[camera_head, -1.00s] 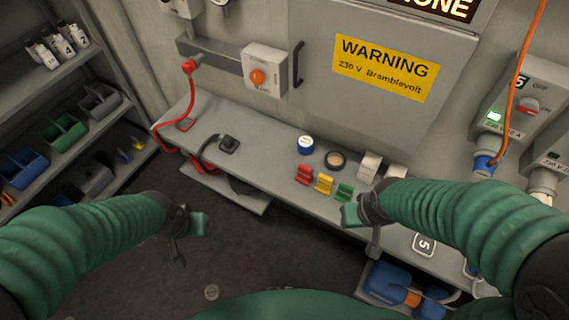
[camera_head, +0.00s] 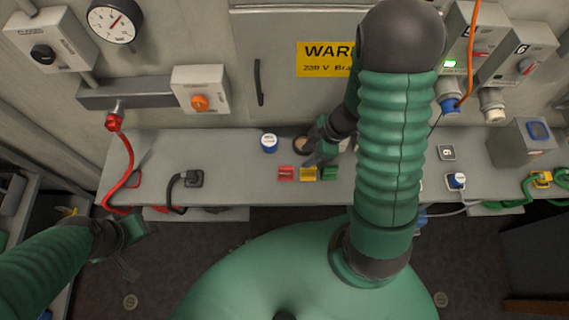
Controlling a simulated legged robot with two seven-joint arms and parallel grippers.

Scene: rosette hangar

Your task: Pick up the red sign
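The red sign (camera_head: 286,173) is a small red piece lying on the grey bench, at the left end of a row with a yellow piece (camera_head: 308,174) and a green piece (camera_head: 329,172). My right gripper (camera_head: 318,157) is above the bench, just behind the yellow and green pieces and to the right of the red one. Its fingers look apart, with nothing visible between them. My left gripper (camera_head: 130,245) is open and empty, low at the left in front of the bench, away from the red sign.
A blue-and-white round container (camera_head: 269,142) and a dark ring-shaped item (camera_head: 303,144) stand behind the row. A red cable (camera_head: 127,160) and a black plug (camera_head: 194,179) lie to the left. The bench between the plug and the red sign is clear.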

